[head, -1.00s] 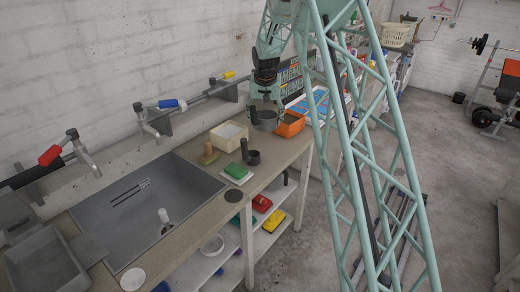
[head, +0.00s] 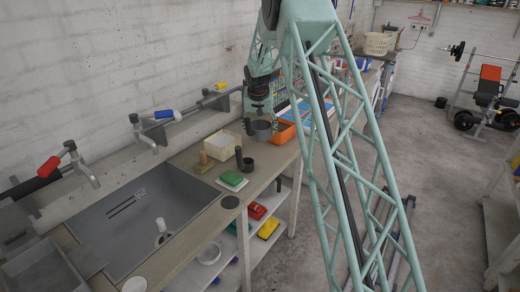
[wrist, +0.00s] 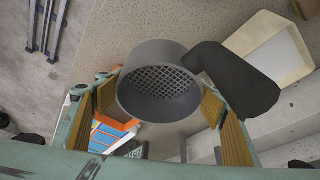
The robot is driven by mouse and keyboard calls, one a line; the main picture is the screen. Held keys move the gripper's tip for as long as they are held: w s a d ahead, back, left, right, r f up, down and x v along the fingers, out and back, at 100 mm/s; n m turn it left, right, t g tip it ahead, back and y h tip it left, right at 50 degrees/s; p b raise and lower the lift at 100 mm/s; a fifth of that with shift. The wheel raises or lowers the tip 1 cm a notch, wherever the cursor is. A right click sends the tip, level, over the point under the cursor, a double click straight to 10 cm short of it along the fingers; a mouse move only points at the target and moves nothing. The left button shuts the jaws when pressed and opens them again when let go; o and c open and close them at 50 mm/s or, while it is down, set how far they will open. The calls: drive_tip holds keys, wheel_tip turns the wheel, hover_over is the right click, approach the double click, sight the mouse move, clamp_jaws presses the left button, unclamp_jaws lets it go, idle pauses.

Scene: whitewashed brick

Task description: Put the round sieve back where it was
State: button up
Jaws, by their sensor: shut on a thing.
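The round sieve is a grey cylinder with a mesh bottom and a dark handle. In the wrist view the sieve (wrist: 150,55) sits between the two finger pads, its handle (wrist: 235,75) pointing right. My gripper (wrist: 160,100) is shut on the sieve's body. In the head view the sieve (head: 262,131) hangs under my gripper (head: 261,112) at the far part of the bench, between the cream tray and the orange box. I cannot tell whether its base touches the bench top.
A cream tray (head: 219,145) is left of the sieve and an orange box (head: 285,133) right. A dark cup (head: 248,164) and a green sponge (head: 232,179) stand nearer. A sink (head: 150,225) fills the front bench. Pipes with taps (head: 162,114) run along the wall.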

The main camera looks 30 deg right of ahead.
hover_over(260, 150)
drive_tip(key=s, duration=0.2)
drive_tip(key=shift+w+a+f, duration=0.1)
drive_tip(key=shift+a+f, duration=0.1)
drive_tip(key=shift+f, duration=1.15)
drive_tip(key=shift+w+a+f, duration=0.1)
drive_tip(key=shift+a+f, duration=0.05)
drive_tip(key=shift+f, duration=1.2)
drive_tip(key=shift+f, duration=0.1)
drive_tip(key=shift+f+b, duration=0.3)
drive_tip(key=shift+f, duration=1.45)
drive_tip(key=shift+f, duration=0.2)
drive_tip(key=o, duration=1)
drive_tip(key=shift+o, duration=0.2)
drive_tip(key=shift+r, duration=0.25)
drive_tip(key=shift+p+v, duration=0.3)
drive_tip(key=shift+v, duration=5.65)
drive_tip(key=shift+a, duration=0.1)
